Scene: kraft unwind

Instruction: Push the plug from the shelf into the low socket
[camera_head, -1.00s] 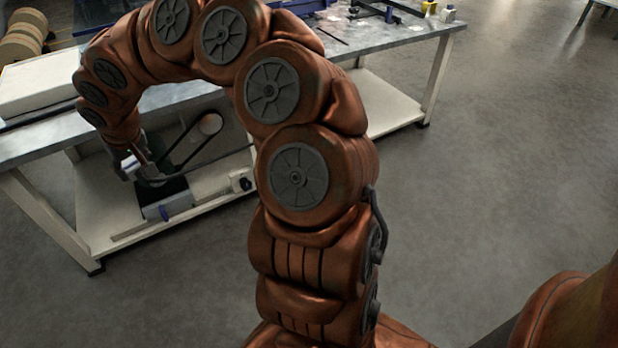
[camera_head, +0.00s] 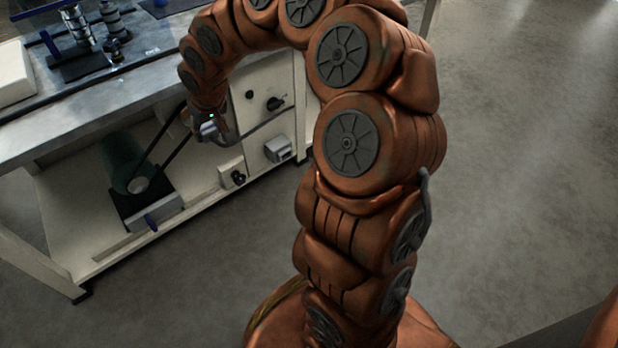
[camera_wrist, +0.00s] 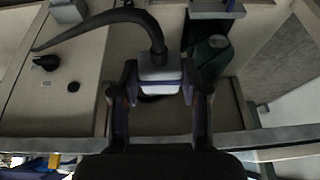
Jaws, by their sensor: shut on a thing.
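My gripper (camera_head: 208,128) is shut on the pale grey plug, whose block shows between the two fingers in the wrist view (camera_wrist: 160,76). A thick dark cable curves out of the plug, to the left in the wrist view and to the right in the head view. The plug is in the air in front of the bench's lower part. A grey box (camera_head: 278,149) is mounted low on the pale cabinet panel, to the right of and below my gripper. It looks like the low socket, but its opening is not clear. The plug is apart from it.
A pale box with a black knob (camera_head: 232,176) sits on the lower shelf (camera_head: 85,225). A green motor (camera_head: 122,160) with a black belt stands left of it. The panel (camera_head: 262,125) has a black knob (camera_head: 275,103). The floor to the right is clear.

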